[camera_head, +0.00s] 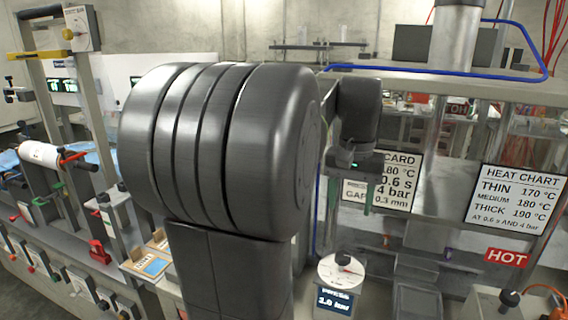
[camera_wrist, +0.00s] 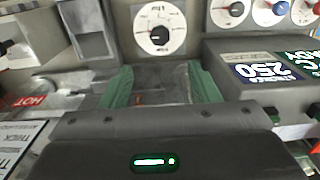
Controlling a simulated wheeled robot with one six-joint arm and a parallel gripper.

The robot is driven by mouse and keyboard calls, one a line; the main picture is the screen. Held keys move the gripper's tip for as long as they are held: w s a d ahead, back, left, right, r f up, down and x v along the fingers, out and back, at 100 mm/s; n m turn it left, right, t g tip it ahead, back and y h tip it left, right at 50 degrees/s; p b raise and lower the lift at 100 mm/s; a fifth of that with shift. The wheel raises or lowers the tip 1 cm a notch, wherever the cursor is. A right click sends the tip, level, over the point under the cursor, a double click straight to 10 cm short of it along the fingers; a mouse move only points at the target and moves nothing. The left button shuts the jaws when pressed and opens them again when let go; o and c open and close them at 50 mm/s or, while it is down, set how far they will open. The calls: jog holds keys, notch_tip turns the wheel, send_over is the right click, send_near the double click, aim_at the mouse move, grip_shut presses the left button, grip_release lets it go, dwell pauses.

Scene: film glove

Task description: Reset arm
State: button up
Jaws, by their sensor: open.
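My arm's large dark grey joint fills the middle of the head view and hides much behind it. My gripper (camera_head: 351,194) hangs to its right, fingers downward, in front of the white card sign (camera_head: 401,170). In the wrist view my gripper (camera_wrist: 161,86) shows two green fingers spread wide apart. Nothing is between the fingertips except a grey surface some way behind them. The gripper is open and empty.
A heat chart (camera_head: 518,198) and a red HOT sign (camera_head: 507,257) are on the right. A white dial (camera_head: 341,272) stands below the gripper. A roll (camera_head: 40,154) and several devices line the left bench. A blue hose (camera_head: 440,71) crosses behind.

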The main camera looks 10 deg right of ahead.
aim_at(342, 255)
notch_tip(342, 255, down, 14)
jog(key=shift+r, duration=0.1)
dwell(0.5)
jog(key=shift+r, duration=0.1)
jog(key=shift+f, duration=0.25)
jog(key=n+b, duration=0.1)
jog(key=n, duration=0.4)
jog(key=shift+r, duration=0.1)
jog(key=n+b, duration=0.2)
jog(key=n, duration=0.2)
jog(key=shift+n, duration=0.3)
jog(key=n+b, duration=0.3)
jog(key=n, duration=0.3)
jog(key=shift+n+b, duration=0.9)
jog(key=shift+n, duration=0.3)
dwell(0.3)
jog(key=shift+a+r, duration=0.1)
jog(key=shift+r, duration=0.05)
dwell(0.4)
